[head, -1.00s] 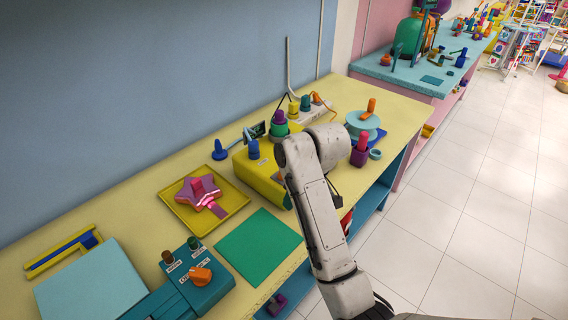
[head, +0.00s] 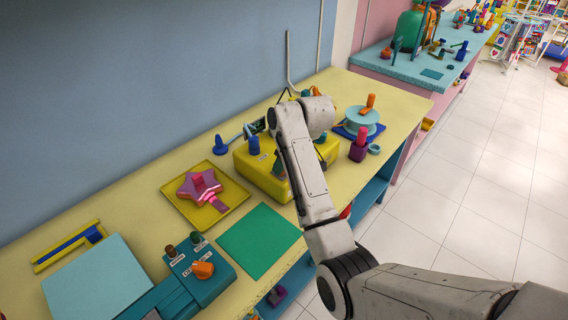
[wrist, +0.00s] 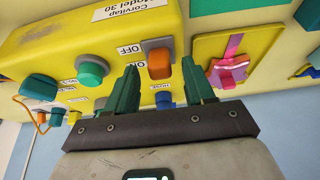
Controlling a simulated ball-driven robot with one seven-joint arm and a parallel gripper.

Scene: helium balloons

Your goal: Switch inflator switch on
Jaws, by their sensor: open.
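The inflator is a yellow box (head: 262,172) on the table, partly hidden by my arm in the head view; it also fills the top of the wrist view (wrist: 60,50). Its orange switch (wrist: 160,65) sits in a grey frame beside OFF and ON labels. I cannot tell which way the switch is set. My gripper (wrist: 160,70) has two teal fingers spread apart, one to each side of the switch in the wrist view. The fingers appear empty, and contact with the switch cannot be told. My arm hides the switch in the head view.
A round green button (wrist: 91,71) and a blue knob (wrist: 163,98) are near the switch. A yellow tray (head: 232,192) with a pink star balloon (head: 199,187) lies left of the inflator. A green mat (head: 258,241) leaves clear room in front. A teal spool (head: 361,121) stands right.

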